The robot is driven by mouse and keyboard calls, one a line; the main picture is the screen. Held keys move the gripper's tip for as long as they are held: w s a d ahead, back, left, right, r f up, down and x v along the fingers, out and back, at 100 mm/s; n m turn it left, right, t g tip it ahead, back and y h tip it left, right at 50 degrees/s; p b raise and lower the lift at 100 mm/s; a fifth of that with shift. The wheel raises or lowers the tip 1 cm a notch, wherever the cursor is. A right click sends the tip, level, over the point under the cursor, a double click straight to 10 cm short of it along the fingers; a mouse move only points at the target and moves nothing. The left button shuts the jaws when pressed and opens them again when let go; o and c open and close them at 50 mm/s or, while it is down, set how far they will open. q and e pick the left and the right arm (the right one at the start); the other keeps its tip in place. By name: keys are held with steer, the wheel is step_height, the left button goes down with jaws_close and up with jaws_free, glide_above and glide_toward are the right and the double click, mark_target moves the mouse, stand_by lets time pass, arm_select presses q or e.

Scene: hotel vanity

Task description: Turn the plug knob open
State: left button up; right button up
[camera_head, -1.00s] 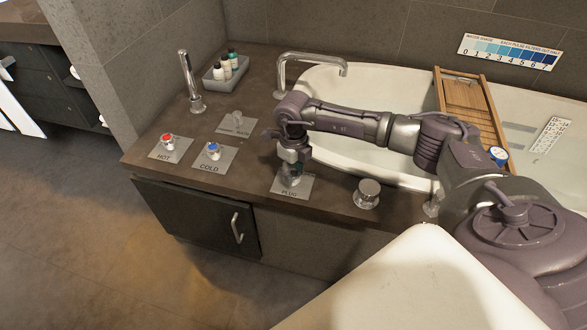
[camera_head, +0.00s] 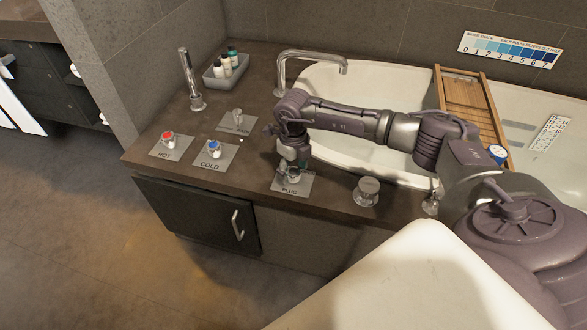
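The plug knob (camera_head: 294,178) is a small metal knob on a square plate (camera_head: 281,187) marked PLUG, at the front of the brown counter. My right gripper (camera_head: 292,166) points down at the knob from above, its fingers at or around it. The fingers are small and partly cover the knob, so I cannot tell whether they grip it or how far they are apart. My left gripper is out of view.
To the left are the HOT knob (camera_head: 168,139), the COLD knob (camera_head: 213,148) and another plate with a knob (camera_head: 237,119). A round chrome knob (camera_head: 367,190) stands just right of the plug plate. The bathtub (camera_head: 350,150), faucet (camera_head: 312,58) and bottle tray (camera_head: 226,70) lie behind.

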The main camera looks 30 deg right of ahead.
mark_target(294, 171)
step_height(294, 171, up, 12)
stand_by(0.6)
stand_by(0.5)
